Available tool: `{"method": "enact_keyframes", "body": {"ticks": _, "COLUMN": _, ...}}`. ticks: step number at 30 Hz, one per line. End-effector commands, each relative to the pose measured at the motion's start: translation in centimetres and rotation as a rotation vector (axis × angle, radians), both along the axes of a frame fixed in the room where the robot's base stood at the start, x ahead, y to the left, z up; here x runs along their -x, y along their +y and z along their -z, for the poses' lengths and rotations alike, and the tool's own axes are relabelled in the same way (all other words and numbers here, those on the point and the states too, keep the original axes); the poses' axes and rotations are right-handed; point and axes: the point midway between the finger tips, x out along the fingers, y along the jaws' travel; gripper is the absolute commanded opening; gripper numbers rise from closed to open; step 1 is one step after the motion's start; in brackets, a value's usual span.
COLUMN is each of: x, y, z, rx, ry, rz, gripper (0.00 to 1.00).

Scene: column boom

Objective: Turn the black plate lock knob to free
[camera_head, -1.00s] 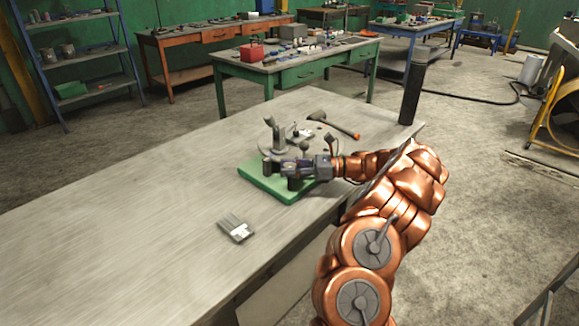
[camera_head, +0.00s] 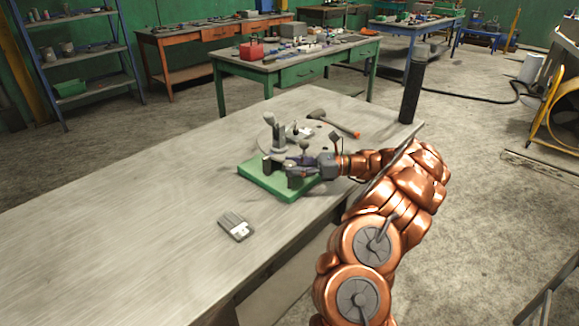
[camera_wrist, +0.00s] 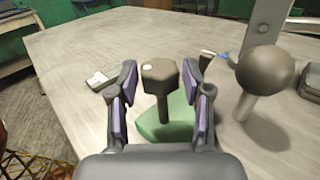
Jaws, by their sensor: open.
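A dark hexagonal knob (camera_wrist: 160,74) on a short stem stands above a green base (camera_wrist: 170,128) in the wrist view. A pale dot shows near the left of its top. My gripper (camera_wrist: 162,85) is open, with one purple-padded finger on each side of the knob; gaps show on both sides. In the head view my gripper (camera_head: 288,170) is over the green base (camera_head: 262,185), fingers pointing left, and a dark knob (camera_head: 267,165) is by the fingertips. A ball-topped lever (camera_wrist: 265,72) stands to the right in the wrist view and behind my gripper in the head view (camera_head: 303,147).
A grey upright post (camera_head: 277,138) stands behind the green base. A hammer (camera_head: 335,124) lies farther back, and a dark column (camera_head: 413,88) stands at the table's far right corner. The table's left side is clear.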

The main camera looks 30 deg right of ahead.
Motion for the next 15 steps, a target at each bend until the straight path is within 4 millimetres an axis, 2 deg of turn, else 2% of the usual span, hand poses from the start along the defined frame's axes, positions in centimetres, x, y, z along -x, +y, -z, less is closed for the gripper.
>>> {"method": "enact_keyframes", "body": {"ticks": 9, "x": 2.5, "y": -3.8, "z": 0.1, "rx": 0.001, "ry": 0.001, "rz": 0.002, "gripper": 0.49}}
{"method": "enact_keyframes", "body": {"ticks": 15, "x": 3.3, "y": -5.1, "z": 0.0, "rx": 0.002, "ry": 0.001, "rz": 0.000, "gripper": 0.49}}
